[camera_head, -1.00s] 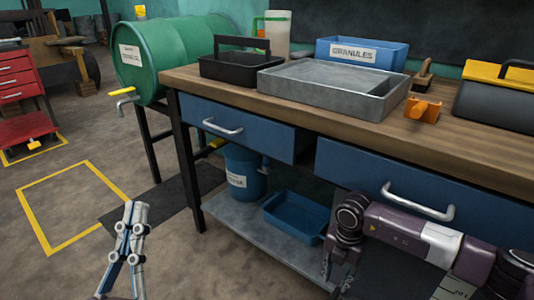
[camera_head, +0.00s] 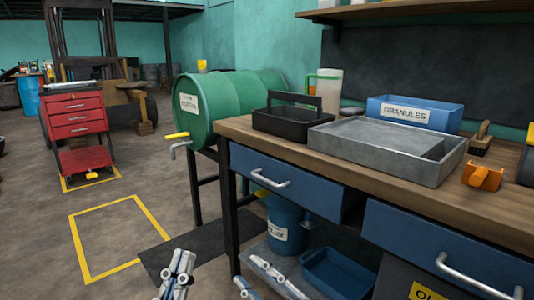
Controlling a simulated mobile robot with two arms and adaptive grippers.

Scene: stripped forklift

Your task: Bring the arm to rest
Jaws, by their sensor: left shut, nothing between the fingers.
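My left gripper (camera_head: 177,268) shows at the bottom edge, left of the workbench and over the floor near the dark mat. Its silver and blue fingers lie close together, shut, with nothing between them. My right gripper (camera_head: 247,271) shows at the bottom edge in front of the bench's lower shelf. Its two fingers stand apart with a gap and hold nothing that I can see. The rest of both arms is out of frame.
The workbench (camera_head: 253,130) carries a black tote (camera_head: 287,123), a grey tray (camera_head: 377,168), a blue granules bin (camera_head: 430,125) and an orange part (camera_head: 482,178). The yellow-marked floor square (camera_head: 84,262) is empty.

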